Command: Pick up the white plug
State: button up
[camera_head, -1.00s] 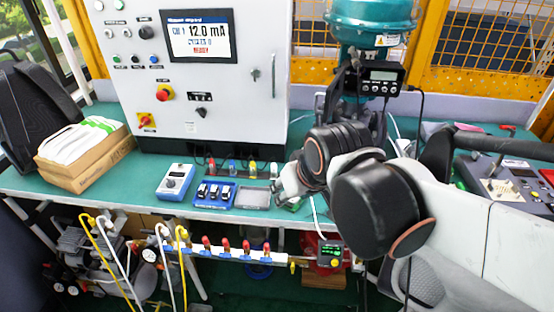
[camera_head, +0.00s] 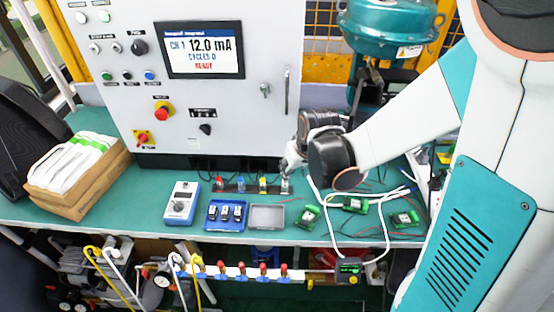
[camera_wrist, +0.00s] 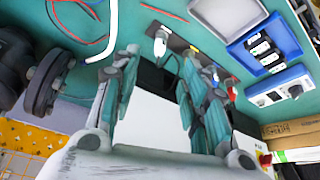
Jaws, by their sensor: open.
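The white plug (camera_head: 284,184) stands upright at the right end of a row of plugs on a dark strip in front of the cabinet. In the wrist view the white plug (camera_wrist: 160,43) shows just beyond the fingertips, in line with the gap between them. My gripper (camera_head: 287,167) is over the right end of the row, close above the plug. In the wrist view my gripper (camera_wrist: 160,55) has its two fingers spread apart with nothing held between them. I cannot tell whether a finger touches the plug.
Yellow (camera_head: 263,184), blue (camera_head: 241,183) and red (camera_head: 219,184) plugs stand left of it. A grey tray (camera_head: 251,226), a blue tray (camera_head: 211,226) and a handheld meter (camera_head: 180,203) lie in front. Green boards (camera_head: 308,216) and loose cables lie to the right. The cabinet (camera_head: 170,120) rises behind.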

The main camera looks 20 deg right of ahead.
jog(key=shift+w+b+x, duration=0.2)
jog(key=shift+b+x, duration=1.15)
jog(key=shift+x, duration=2.1)
jog(key=shift+w+b+x, duration=0.15)
jog(key=shift+b+x, duration=1.2)
jog(key=shift+x, duration=2.05)
jog(key=shift+a+r, duration=0.1)
jog(key=shift+r, duration=0.1)
grip_shut()
